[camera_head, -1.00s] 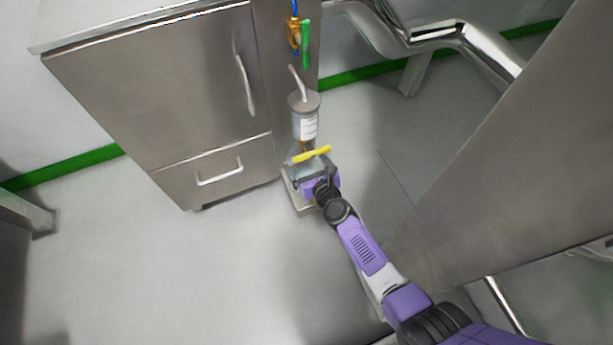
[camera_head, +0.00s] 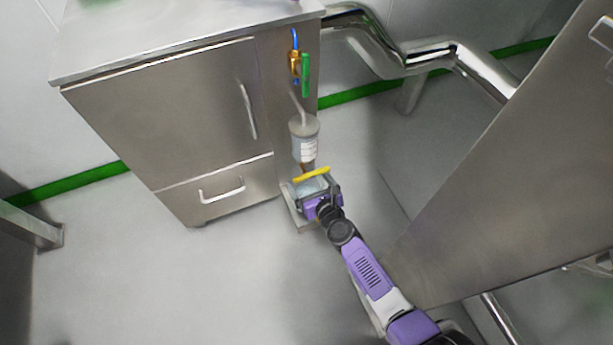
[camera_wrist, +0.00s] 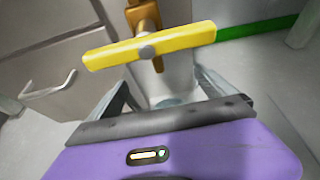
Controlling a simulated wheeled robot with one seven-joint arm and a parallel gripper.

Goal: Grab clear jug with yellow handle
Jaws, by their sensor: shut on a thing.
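The steel cabinet (camera_head: 170,115) stands left, with a drawer handle (camera_head: 222,190). The grey canister (camera_head: 304,140) and a green-levered valve (camera_head: 305,75) are above the jug. A large steel panel (camera_head: 510,170) is at right. Open floor (camera_head: 190,285) lies in front.

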